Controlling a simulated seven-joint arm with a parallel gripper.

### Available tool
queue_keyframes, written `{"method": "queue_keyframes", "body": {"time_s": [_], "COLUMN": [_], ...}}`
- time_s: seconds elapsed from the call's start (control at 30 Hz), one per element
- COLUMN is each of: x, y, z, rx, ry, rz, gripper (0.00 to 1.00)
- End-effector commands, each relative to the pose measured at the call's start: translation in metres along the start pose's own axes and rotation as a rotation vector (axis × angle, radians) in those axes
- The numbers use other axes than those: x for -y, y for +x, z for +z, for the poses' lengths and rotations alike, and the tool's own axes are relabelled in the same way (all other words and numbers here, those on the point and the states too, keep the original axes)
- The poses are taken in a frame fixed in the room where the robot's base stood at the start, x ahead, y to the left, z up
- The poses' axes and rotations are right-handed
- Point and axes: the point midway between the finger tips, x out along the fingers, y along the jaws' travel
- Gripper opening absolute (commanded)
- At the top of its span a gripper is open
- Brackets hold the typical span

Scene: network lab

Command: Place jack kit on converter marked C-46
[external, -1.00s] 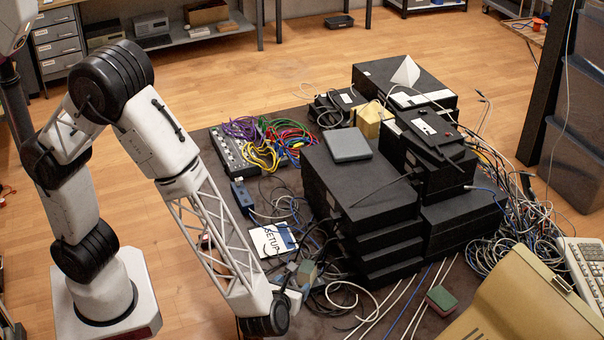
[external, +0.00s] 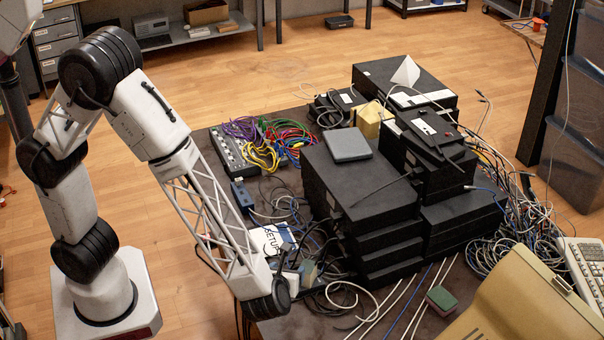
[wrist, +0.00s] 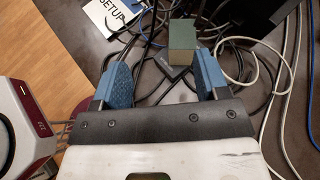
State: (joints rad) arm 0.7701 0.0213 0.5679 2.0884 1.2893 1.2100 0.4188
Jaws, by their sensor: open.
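My gripper (wrist: 165,75) is open, its two blue-padded fingers apart with nothing between them. Just ahead of the fingertips stands a small green-topped box with a beige side (wrist: 182,36), closer to the right finger. I cannot read a label on it, so I cannot confirm that it is the jack kit. In the external view the box (external: 309,272) is partly hidden beside my gripper (external: 292,264). No C-46 marking is readable. Black boxes (external: 352,200) are stacked to the right, with a flat grey box (external: 348,146) on top.
A SETUP sheet (external: 266,240) lies left of the small box. Loose cables surround it. A green-and-red block (external: 441,300) lies front right, near a beige case (external: 525,300). A cable panel (external: 230,150) and yellow block (external: 369,121) are farther back.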

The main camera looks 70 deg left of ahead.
Motion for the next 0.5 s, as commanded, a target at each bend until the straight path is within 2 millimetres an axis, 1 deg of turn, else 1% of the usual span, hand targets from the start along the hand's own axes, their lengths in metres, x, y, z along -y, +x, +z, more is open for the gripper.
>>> {"method": "queue_keyframes", "body": {"time_s": [0.03, 0.17, 0.2, 0.37, 0.5], "x": [-0.007, -0.03, -0.038, -0.074, -0.106], "y": [0.004, 0.016, 0.018, 0.028, 0.032], "z": [0.014, 0.048, 0.06, 0.101, 0.132], "rx": [-0.015, -0.07, -0.087, -0.16, -0.221], "ry": [-0.042, -0.176, -0.224, -0.42, -0.596], "rz": [0.03, 0.127, 0.159, 0.29, 0.399], "gripper": [0.68, 0.68, 0.68, 0.68, 0.68]}}
